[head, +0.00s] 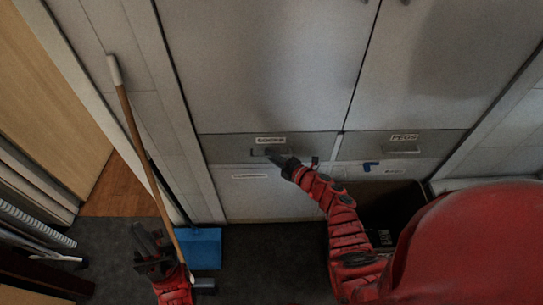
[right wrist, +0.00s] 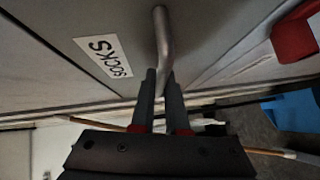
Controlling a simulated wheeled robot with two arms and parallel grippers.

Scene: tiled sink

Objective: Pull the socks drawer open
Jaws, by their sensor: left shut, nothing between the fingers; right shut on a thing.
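The socks drawer (head: 225,150) is a grey front low in the cabinet, left of centre in the head view. Its label (head: 270,141) is above the handle, and in the right wrist view the label (right wrist: 103,57) reads SOCKS. My right gripper (head: 277,156) is at this drawer and shut on its metal bar handle (right wrist: 162,35). In the right wrist view the fingers (right wrist: 163,85) close around the handle's near end. The drawer front looks about level with the cabinet face. My left gripper (head: 152,250) is shut and empty, low at left near the broom stick.
A wooden broom stick (head: 143,150) leans at left above a blue dustpan-like piece (head: 205,248). A second labelled drawer (head: 435,146) is to the right. A dark open box (head: 398,207) is below it, beside my right arm. Dark floor (head: 265,265) is clear in front.

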